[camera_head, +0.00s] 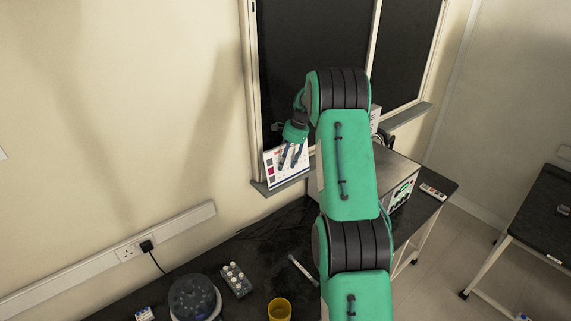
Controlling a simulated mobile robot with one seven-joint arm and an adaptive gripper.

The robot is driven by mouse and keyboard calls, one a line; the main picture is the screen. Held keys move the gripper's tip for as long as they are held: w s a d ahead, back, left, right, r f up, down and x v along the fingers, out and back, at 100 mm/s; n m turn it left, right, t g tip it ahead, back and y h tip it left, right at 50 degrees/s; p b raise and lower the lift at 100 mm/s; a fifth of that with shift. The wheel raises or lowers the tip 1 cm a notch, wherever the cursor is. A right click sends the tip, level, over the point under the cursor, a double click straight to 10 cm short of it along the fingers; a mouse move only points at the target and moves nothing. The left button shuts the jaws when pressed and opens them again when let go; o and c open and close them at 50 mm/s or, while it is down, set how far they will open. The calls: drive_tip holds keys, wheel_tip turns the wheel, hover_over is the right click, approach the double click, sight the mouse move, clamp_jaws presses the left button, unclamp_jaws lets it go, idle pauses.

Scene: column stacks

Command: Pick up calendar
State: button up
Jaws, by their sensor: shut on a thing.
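The calendar (271,170) is a white panel with small coloured squares, at the window's lower left corner, just above the grey sill. My gripper (289,160) is in front of it, with its fingers shut on the calendar. The calendar stands tilted, and the fingers hide part of its face. I cannot tell whether its lower edge touches the sill.
The black bench (250,250) holds a yellow cup (279,309), a rack of white-capped bottles (236,280), a round dark device (194,298) and a grey instrument box (398,172). The dark window (315,45) is behind my arm.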

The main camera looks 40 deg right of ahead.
wheel_tip(320, 180, up, 3)
drive_tip(key=shift+f, duration=0.15)
drive_tip(key=shift+s+r, duration=0.1)
drive_tip(key=shift+r, duration=0.15)
drive_tip(key=s+a+b, duration=0.1)
drive_tip(key=s+a, duration=0.3)
drive_tip(key=s, duration=0.3)
drive_tip(key=s+a+r, duration=0.1)
drive_tip(key=s+a, duration=0.2)
drive_tip(key=s, duration=0.3)
drive_tip(key=shift+s+a+r+b, duration=0.2)
drive_tip(key=shift+s+a+b, duration=0.15)
drive_tip(key=shift+a+b, duration=0.05)
